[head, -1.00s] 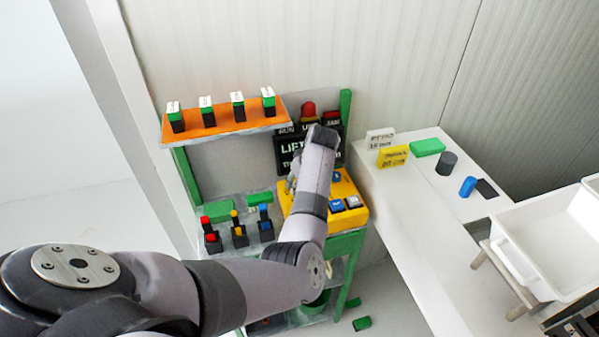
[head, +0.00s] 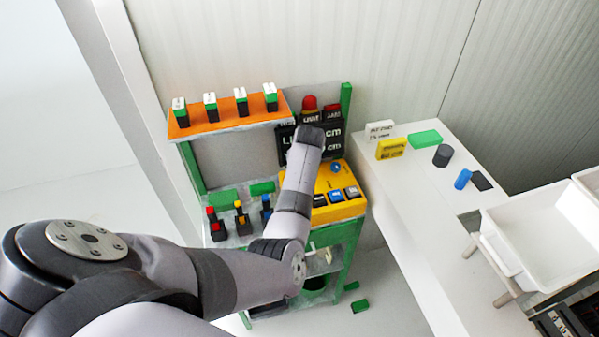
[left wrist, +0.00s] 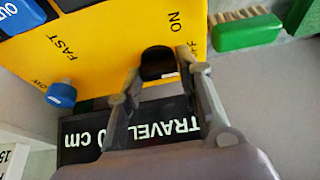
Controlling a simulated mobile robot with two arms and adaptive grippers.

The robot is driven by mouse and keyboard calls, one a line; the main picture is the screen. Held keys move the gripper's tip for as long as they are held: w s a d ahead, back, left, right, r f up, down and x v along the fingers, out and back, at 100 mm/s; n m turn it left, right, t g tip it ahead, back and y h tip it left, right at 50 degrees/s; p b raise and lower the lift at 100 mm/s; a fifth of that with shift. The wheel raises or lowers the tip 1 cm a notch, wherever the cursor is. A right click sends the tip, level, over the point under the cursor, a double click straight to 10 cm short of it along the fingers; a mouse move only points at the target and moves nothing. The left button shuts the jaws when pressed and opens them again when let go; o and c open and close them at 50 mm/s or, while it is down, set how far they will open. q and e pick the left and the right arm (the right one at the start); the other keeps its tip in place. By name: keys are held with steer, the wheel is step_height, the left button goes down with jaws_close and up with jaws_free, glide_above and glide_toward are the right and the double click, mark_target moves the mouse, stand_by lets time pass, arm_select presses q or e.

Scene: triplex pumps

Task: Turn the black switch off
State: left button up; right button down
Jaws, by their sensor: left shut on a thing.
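The black switch (left wrist: 157,61) is a dark round knob on the yellow control box (left wrist: 110,55), beside the letters ON and a partly covered OFF. My left gripper (left wrist: 160,66) has one finger on each side of the switch and is shut on it. In the head view the yellow control box (head: 345,208) stands on the green-framed cart; my left arm hides the switch and my left fingertips there. My right gripper is not in view.
A blue knob (left wrist: 61,95) sits on the same box near FAST. A black display (head: 331,145) stands behind it, under a red beacon (head: 310,103). Red, yellow and blue-topped switches (head: 240,218) stand left of my arm. A white table (head: 405,190) lies to the right.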

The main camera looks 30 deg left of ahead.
arm_select(q)
steer(key=shift+w+r, duration=0.1)
steer(key=shift+r, duration=0.05)
steer(key=o, duration=0.8)
steer(key=shift+o, duration=0.4)
steer(key=v, duration=1.2)
